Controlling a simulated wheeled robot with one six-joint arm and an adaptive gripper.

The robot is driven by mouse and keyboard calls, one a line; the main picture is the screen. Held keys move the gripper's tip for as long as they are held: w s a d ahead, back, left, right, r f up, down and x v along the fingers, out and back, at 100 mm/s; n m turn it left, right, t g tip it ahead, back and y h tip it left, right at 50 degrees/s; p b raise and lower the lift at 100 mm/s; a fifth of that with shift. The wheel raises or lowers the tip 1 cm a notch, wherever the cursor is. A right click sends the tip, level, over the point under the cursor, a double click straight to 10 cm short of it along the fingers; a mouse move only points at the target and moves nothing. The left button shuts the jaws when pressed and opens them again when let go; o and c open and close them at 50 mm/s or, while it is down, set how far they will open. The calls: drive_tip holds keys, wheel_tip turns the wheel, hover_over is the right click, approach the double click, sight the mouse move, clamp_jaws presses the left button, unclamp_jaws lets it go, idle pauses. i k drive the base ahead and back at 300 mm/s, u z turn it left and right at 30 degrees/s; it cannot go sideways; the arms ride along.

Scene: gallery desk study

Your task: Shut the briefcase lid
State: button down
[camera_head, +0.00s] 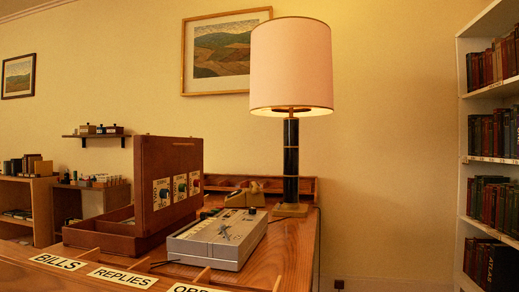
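The brown wooden briefcase (110,236) lies open on the desk, left of the middle of the view. Its lid (152,160) stands about upright above the low base. Much of the inside of the base is hidden. My gripper is not in view.
A grey device (217,240) sits right of the briefcase, close to it. A tall lamp (291,160) stands behind it, near a tan object (245,197). Labelled slots (122,277) line the desk's front. A bookcase (467,165) stands at right.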

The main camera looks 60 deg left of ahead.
sight(160, 162)
drive_tip(key=u, duration=0.25)
drive_tip(key=i, duration=1.7)
drive_tip(key=u, duration=1.65)
drive_tip(key=i, duration=0.85)
drive_tip(key=u, duration=0.85)
